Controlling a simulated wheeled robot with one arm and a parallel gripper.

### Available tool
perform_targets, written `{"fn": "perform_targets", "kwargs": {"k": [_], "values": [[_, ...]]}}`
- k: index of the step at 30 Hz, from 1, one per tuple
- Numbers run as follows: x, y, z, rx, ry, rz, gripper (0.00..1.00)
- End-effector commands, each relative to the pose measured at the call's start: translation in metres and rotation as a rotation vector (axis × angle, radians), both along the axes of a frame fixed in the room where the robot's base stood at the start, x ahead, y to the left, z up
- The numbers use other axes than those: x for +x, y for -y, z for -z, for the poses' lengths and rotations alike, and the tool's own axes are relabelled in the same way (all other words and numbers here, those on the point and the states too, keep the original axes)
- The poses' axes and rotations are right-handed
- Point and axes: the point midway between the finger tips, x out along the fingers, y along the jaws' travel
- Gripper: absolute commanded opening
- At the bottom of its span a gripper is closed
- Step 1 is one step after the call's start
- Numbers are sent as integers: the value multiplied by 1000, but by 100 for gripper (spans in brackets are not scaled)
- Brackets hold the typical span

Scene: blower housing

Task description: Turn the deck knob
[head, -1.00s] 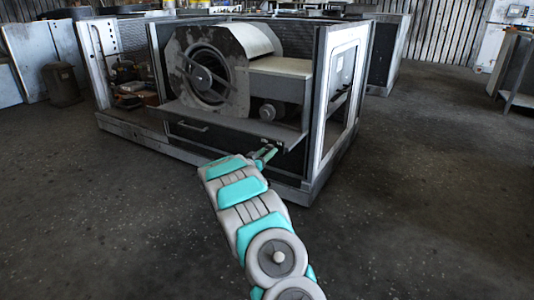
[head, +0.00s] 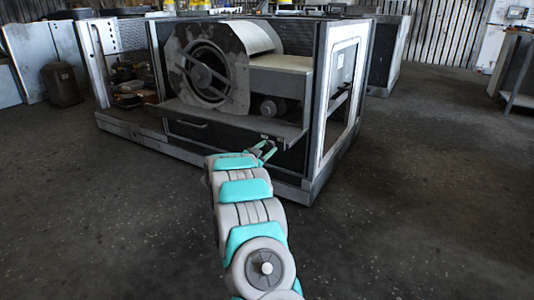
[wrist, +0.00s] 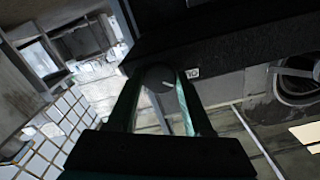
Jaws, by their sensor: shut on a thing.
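The deck knob (wrist: 155,79) is a dark round knob with a pale mark line. In the wrist view it sits between the two green fingertips of my gripper (wrist: 157,77), which are shut on it from both sides. The mark line points down and to the right there. The knob is too small to make out clearly in that view.
The blower drum (head: 205,70) stands behind the deck, with a motor (head: 268,107) to its right. A metal frame post (head: 322,115) rises right of my gripper. Open floor (head: 430,190) lies to the right.

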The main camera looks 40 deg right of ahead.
Motion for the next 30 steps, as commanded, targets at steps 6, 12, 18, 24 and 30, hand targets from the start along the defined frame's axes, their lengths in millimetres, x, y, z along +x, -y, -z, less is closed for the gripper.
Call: {"fn": "perform_targets", "kwargs": {"k": [6, 12, 18, 24, 30], "values": [[1, -1, 4, 79, 191, 0, 0], [1, -2, 4, 152, 366, 0, 0], [1, -1, 1, 223, 539, 1, 0], [1, 0, -1, 282, 683, 1, 0], [1, 0, -1, 326, 787, 1, 0]]}}
